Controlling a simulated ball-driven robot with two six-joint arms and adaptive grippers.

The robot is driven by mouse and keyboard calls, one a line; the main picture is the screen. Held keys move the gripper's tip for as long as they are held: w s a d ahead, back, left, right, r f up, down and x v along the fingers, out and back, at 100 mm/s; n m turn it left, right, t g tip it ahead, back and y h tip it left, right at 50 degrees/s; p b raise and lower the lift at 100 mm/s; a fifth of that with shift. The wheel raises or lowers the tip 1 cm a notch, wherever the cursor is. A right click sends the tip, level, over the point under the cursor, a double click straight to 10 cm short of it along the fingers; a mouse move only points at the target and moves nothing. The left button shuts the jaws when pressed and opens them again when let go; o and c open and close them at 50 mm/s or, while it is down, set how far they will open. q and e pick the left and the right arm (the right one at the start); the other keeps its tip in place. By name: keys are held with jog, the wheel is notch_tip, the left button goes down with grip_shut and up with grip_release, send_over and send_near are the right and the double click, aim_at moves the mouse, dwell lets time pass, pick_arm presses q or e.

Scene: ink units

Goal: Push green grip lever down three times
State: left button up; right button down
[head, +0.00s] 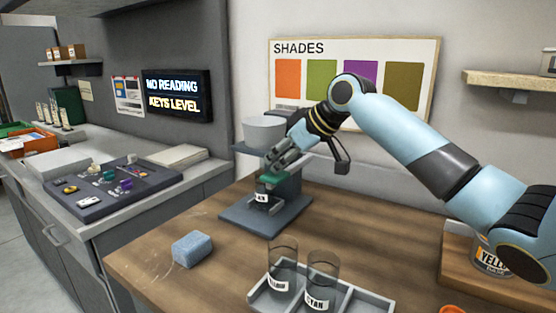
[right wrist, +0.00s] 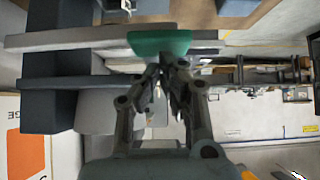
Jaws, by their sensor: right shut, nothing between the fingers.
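The green grip lever (head: 272,178) sits at the front of a grey press-like stand (head: 285,188) on the wooden table. In the right wrist view the green grip (right wrist: 160,43) shows as a wide piece just beyond my fingertips. My right gripper (head: 272,163) is shut and empty, its tips at or just above the grip; I cannot tell if they touch. It also shows in the right wrist view (right wrist: 172,65), with its fingers together. A small dark labelled container (head: 262,197) stands under the lever. My left gripper is not in view.
A blue sponge (head: 192,249) lies at front left. Two labelled glasses (head: 283,268) stand in a grey tray (head: 352,296) in front. The table between sponge and stand is clear.

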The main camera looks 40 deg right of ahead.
jog(key=shift+a+f, duration=0.2)
jog(key=shift+f, duration=0.3)
notch_tip(320, 180, down, 8)
jog(key=n+t+h+b, duration=0.1)
jog(key=h, duration=0.2)
jog(key=shift+s+a+f+n+b, duration=0.15)
jog(key=shift+f+n+b, duration=0.05)
jog(key=shift+n+b, duration=0.2)
jog(key=shift+f, duration=0.1)
